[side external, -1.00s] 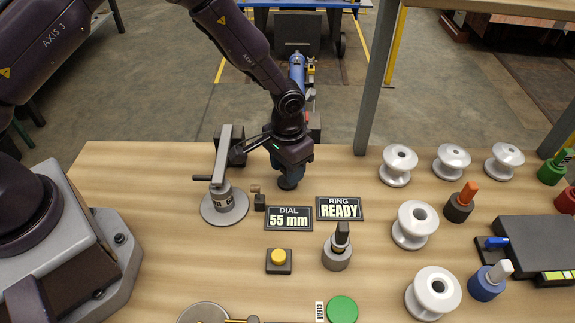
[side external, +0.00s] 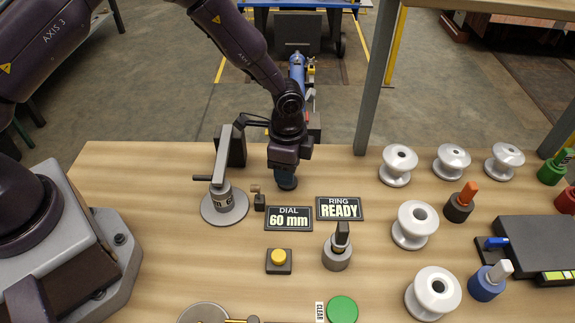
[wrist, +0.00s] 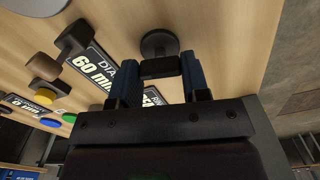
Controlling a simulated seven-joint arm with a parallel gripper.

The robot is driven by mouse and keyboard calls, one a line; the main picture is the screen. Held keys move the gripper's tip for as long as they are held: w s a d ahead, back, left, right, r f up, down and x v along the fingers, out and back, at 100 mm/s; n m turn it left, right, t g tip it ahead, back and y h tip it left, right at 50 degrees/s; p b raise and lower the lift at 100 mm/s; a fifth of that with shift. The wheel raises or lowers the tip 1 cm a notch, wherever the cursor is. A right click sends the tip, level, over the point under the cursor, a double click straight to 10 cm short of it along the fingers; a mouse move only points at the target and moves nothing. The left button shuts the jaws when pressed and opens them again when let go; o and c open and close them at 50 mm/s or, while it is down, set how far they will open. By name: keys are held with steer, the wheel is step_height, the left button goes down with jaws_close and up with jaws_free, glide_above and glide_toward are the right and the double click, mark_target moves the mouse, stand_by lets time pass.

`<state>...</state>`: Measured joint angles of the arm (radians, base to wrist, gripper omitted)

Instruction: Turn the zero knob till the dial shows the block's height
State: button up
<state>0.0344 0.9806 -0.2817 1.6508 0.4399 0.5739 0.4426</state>
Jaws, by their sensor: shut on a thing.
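My gripper (side external: 286,182) points down at the table behind the dial sign. In the wrist view its blue fingers (wrist: 160,68) are shut on the dark bar of a round black knob (wrist: 158,42), which stands on the table. In the side view the gripper mostly hides this knob. The dial sign (side external: 289,219) reads 60 mm; it also shows partly covered in the wrist view (wrist: 92,72). A small dark block with a brown cylinder (side external: 259,201) stands left of the gripper. I cannot tell which thing is the block to be measured.
A grey stand with a round base and side handle (side external: 224,204) is close on the left. The ring sign (side external: 339,208) reads READY. A yellow button (side external: 278,259) and grey post (side external: 337,252) stand in front. Several white insulators (side external: 414,226) stand to the right.

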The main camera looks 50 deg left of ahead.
steer(key=shift+m, duration=1.5)
steer(key=o, duration=0.9)
steer(key=shift+r, duration=0.1)
step_height(320, 180, up, 13)
steer(key=shift+f, duration=0.1)
